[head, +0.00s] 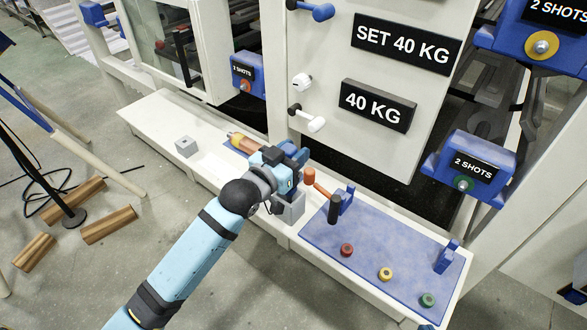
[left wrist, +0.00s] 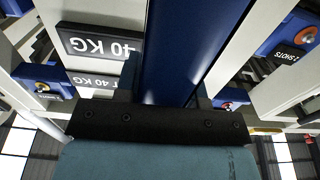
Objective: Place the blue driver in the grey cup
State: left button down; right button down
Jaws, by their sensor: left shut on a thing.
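My left gripper (head: 283,172) is over the white bench, just above a grey square-sided cup (head: 290,209). In the left wrist view it is shut on the blue driver (left wrist: 182,50), a dark blue shaft-like body between the two fingers. In the head view the driver is largely hidden by the gripper, and I cannot tell whether its lower end is inside the cup or above it. The gripper also hides part of the cup's top. My right gripper is not in view.
A small grey block (head: 187,147) and a copper-brown tool (head: 243,142) lie left of the gripper. An orange-and-black tool (head: 334,209) stands close right, beside a blue upright holder (head: 346,196). The blue mat (head: 385,240) carries red, yellow and green buttons. A white panel rises behind.

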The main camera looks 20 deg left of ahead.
pick_arm(q)
notch_tip(320, 180, down, 4)
jog(key=shift+f+b, duration=0.1)
jog(key=shift+b, duration=0.4)
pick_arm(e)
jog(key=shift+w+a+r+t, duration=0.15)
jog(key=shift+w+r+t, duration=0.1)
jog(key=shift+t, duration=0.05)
pick_arm(q)
jog(key=c, duration=0.7)
grip_release()
jog(key=shift+c, duration=0.2)
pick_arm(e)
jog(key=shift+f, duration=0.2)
